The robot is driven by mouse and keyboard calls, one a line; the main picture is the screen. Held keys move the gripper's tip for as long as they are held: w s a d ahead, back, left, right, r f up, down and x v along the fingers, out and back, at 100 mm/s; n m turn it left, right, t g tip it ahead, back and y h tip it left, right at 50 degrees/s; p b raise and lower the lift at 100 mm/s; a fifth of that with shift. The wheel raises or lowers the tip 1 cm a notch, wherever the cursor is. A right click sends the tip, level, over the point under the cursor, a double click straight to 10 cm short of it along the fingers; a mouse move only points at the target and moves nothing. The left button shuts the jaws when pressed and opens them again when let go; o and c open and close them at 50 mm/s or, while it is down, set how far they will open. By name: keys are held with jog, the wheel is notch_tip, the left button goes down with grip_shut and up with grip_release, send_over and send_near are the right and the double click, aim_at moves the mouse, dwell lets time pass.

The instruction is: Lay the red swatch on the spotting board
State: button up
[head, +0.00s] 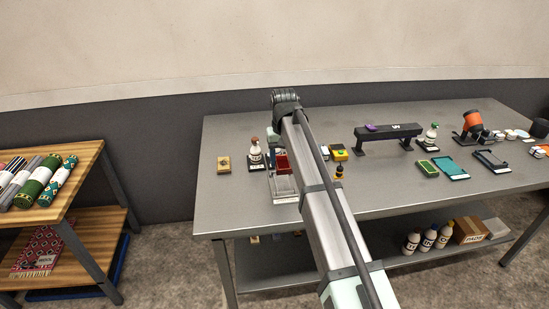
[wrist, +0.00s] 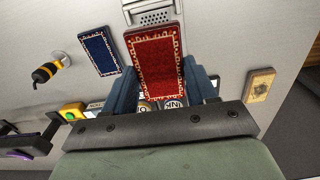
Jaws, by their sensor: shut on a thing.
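The red swatch (wrist: 156,58), with a pale patterned border, stands out between the blue-grey fingers of my gripper (wrist: 163,84) in the wrist view. The fingers are shut on it. In the head view the swatch (head: 283,162) shows beside my arm; my arm hides most of the gripper. A long raised black board (head: 388,134) stands farther right. I cannot tell for certain which is the spotting board.
Bare tabletop (head: 235,205) lies front left.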

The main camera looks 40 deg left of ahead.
aim_at(282, 181)
jog(key=shift+f, duration=0.2)
jog(key=shift+f, duration=2.7)
jog(key=shift+f, duration=0.45)
jog(key=o, duration=1.4)
jog(key=shift+r, duration=0.15)
jog(key=shift+r, duration=3.35)
